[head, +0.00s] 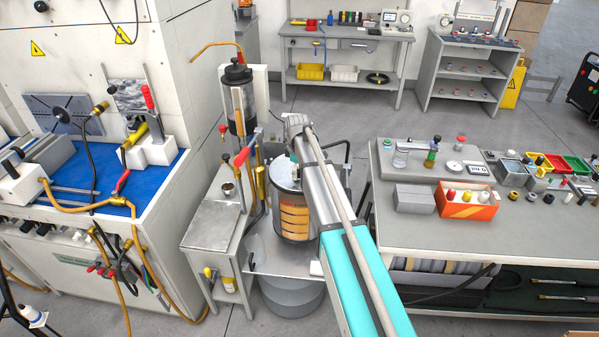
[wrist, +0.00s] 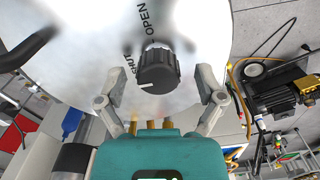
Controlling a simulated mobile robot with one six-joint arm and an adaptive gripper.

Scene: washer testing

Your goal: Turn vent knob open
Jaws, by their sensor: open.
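The black ribbed vent knob (wrist: 157,70) sits on a pale, shiny round lid (wrist: 75,55) in the wrist view. The word OPEN is printed above the knob and SHUT to its left. A short white mark shows on the knob's lower rim, apart from both words. My gripper (wrist: 158,78) is open, with one finger on each side of the knob and visible gaps between. In the head view, my arm reaches over a metal vessel (head: 294,224) with an orange band, and hides the knob and most of the lid.
A tall dark-capped cylinder (head: 237,92) stands close behind and left of the vessel. A small grey side table (head: 214,222) is at its left. A workbench (head: 425,235) with an orange bin (head: 467,205) stands at right. Open floor (head: 345,120) lies behind the vessel.

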